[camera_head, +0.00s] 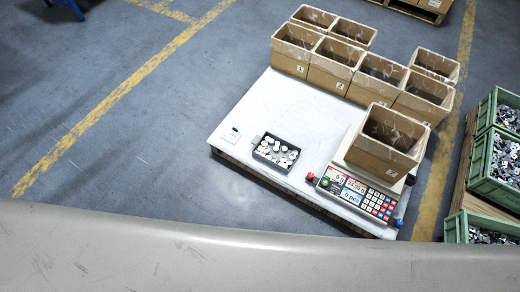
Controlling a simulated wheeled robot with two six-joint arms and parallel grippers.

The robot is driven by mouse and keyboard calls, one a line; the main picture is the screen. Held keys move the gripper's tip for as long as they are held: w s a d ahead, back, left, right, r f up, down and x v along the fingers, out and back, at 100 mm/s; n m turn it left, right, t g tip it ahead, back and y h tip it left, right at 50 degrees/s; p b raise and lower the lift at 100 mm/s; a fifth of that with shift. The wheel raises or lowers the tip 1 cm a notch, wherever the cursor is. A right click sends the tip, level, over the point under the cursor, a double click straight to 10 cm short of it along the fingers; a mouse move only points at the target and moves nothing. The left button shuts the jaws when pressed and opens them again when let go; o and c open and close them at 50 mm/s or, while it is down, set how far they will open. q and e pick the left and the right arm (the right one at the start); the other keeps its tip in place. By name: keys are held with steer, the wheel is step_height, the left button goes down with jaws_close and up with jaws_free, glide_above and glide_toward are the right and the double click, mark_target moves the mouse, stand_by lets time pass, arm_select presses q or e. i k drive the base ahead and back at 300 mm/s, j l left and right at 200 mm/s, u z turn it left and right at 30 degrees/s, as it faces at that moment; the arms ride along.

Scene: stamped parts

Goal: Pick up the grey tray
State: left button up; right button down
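The grey tray (276,152) is a small dark grey open box holding several whitish round parts. It sits on the white table top (235,155) near its front left edge, to the left of the weighing scale. Neither of my grippers shows in the head view, and nothing is touching the tray.
A scale (357,192) with a keypad stands right of the tray, with an open cardboard box (383,158) on it. Several more cardboard boxes (330,78) line the table's back. Green crates (478,165) of metal parts stand at the right. The floor (130,150) left of the table is clear.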

mark_target(274, 151)
steer(key=i+j+z, duration=0.55)
steer(key=j, duration=0.15)
steer(key=i+j+z, duration=0.1)
steer(key=j+z, duration=0.15)
steer(key=j, duration=0.15)
